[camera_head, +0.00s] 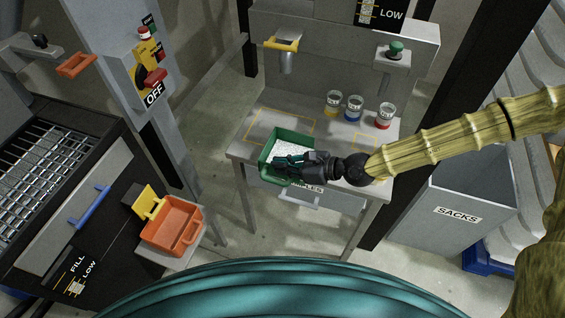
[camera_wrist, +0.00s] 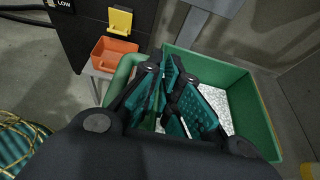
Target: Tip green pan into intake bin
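The green pan (camera_head: 268,150) holds white granules and is at the front left of the grey table, its near end reaching past the front edge. I cannot tell whether it rests on the table. My gripper (camera_head: 290,160) is over its right part. In the wrist view the pan (camera_wrist: 252,105) lies beyond my teal-padded fingers (camera_wrist: 178,95), and a rounded green bar (camera_wrist: 122,75) shows beside the left finger. The fingers are near each other at the pan's near side; whether they grip it is hidden. A grated bin (camera_head: 40,165), possibly the intake bin, stands at left.
An orange tray (camera_head: 172,222) with a yellow piece is on a stand at lower left, also in the wrist view (camera_wrist: 114,54). Several labelled cups (camera_head: 354,107) stand on the table (camera_head: 240,146). A grey SACKS bin (camera_head: 460,195) is at right. Floor shows between table and grated bin.

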